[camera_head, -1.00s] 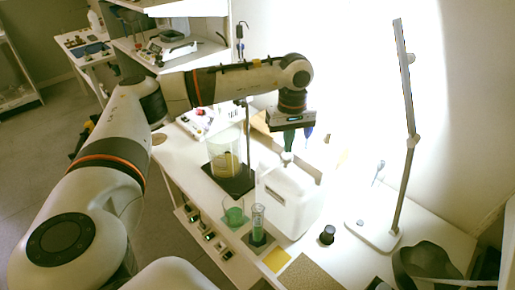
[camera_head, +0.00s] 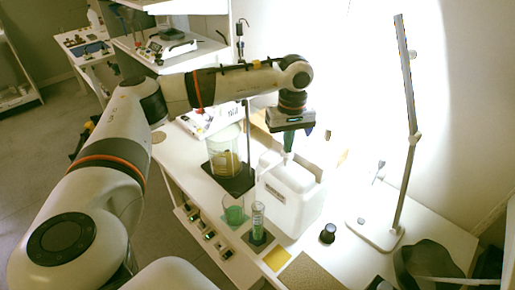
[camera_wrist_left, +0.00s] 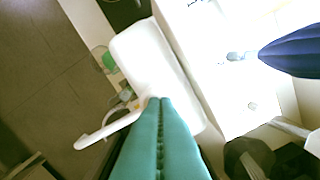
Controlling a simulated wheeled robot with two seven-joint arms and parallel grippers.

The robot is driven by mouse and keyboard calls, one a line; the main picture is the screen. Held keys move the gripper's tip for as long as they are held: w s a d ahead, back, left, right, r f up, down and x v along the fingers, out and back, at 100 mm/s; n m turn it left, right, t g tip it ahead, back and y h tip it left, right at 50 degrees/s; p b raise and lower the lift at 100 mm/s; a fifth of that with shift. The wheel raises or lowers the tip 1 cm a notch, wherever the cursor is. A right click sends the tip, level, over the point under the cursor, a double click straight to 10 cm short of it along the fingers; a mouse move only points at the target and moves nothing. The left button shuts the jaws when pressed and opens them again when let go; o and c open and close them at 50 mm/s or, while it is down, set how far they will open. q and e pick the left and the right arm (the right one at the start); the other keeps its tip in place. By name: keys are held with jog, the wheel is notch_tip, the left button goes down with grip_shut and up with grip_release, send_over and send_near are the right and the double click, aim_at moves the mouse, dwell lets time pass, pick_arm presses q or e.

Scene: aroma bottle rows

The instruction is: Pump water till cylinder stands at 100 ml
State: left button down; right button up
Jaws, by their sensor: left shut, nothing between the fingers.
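A white dispenser jug (camera_head: 290,200) stands on the bench; it also shows in the wrist view (camera_wrist_left: 150,58). My left gripper (camera_head: 288,158) is above it, shut and empty, with teal fingers (camera_wrist_left: 160,103) pointing down at the pump top. The fingertips appear to touch the pump head, which they mostly hide. The white pump spout (camera_wrist_left: 105,131) sticks out beside the fingers in the wrist view. A slim graduated cylinder (camera_head: 257,222) with green liquid stands in front of the jug. Its level and marks are too small to read.
A beaker of green liquid (camera_head: 234,213) stands left of the cylinder. A larger beaker (camera_head: 223,155) sits on a dark stand base behind. A lamp (camera_head: 375,235) and a small dark knob-like item (camera_head: 328,234) stand to the right. A yellow square (camera_head: 277,259) lies in front.

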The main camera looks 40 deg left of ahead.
pick_arm(q)
jog(key=shift+s+f+b, duration=0.1)
jog(key=shift+f+b, duration=0.55)
jog(key=shift+f, duration=0.35)
jog(key=shift+r+p, duration=1)
jog(key=shift+r, duration=0.6)
jog(key=shift+f+b, duration=1.25)
jog(key=shift+f, duration=0.35)
jog(key=shift+r, duration=0.1)
jog(key=shift+r+p, duration=1)
jog(key=shift+r, duration=0.45)
